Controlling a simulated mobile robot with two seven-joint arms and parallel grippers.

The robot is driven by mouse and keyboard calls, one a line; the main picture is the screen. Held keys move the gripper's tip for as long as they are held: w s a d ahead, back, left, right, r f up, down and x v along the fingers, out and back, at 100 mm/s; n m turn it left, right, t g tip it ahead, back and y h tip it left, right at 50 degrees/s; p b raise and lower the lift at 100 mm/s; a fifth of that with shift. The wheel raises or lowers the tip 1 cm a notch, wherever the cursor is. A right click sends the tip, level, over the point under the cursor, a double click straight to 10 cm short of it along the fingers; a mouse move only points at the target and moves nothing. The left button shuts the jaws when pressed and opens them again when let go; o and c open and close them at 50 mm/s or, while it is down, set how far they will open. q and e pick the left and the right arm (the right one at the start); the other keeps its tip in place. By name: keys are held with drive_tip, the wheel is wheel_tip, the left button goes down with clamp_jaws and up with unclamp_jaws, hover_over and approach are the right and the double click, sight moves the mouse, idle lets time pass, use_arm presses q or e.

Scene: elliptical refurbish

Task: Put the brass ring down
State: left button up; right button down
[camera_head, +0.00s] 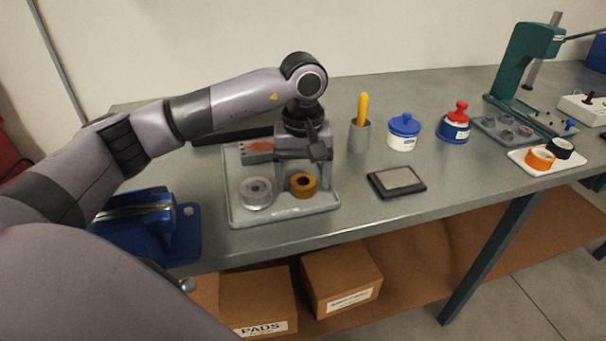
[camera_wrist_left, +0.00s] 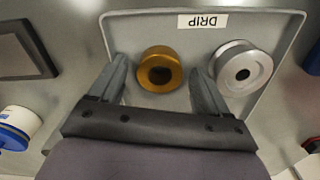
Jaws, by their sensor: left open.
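The brass ring (camera_head: 303,185) rests on the drip tray (camera_head: 285,217), right of a silver ring-shaped part (camera_head: 256,193). In the left wrist view the brass ring (camera_wrist_left: 159,69) lies between and just beyond my fingertips, with a gap on both sides. The silver part (camera_wrist_left: 240,69) is close beside one finger there. My left gripper (camera_head: 305,180) points down over the tray and is open and empty; it also shows in the left wrist view (camera_wrist_left: 158,85). My right gripper is not in view.
A blue vise (camera_head: 140,225) is left of the tray. A black pad (camera_head: 396,181), a grey cup with a yellow handle (camera_head: 360,135), a blue-lidded jar (camera_head: 403,132) and a red-topped container (camera_head: 456,122) stand to the right. The bench's front strip is clear.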

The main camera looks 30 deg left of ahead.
sight(303, 181)
use_arm(q)
wheel_tip(303, 181, up, 12)
drive_tip(key=shift+r, duration=0.15)
idle(0.3)
idle(0.5)
